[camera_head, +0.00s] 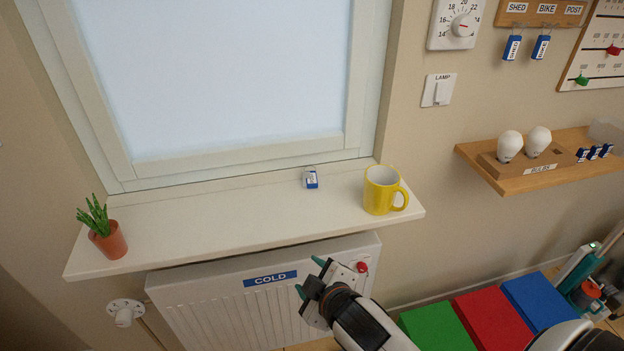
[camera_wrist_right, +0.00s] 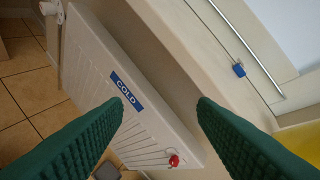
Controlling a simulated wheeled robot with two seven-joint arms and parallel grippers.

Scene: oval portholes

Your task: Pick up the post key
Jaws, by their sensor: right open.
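A key with a blue and white tag (camera_head: 311,179) lies on the white windowsill (camera_head: 215,222), close to the window frame. The tag's writing is too small to read. My right gripper (camera_head: 309,276) is open and empty. In the head view it appears in front of the radiator, below the sill's front edge and apart from the key. My left gripper is not in view.
A yellow mug (camera_head: 380,192) stands on the sill right of the key; a potted plant (camera_head: 108,238) stands at its left end. The radiator (camera_head: 215,305) is under the sill. SHED and BIKE tags hang on the key rack (camera_head: 541,12); no tag shows under POST.

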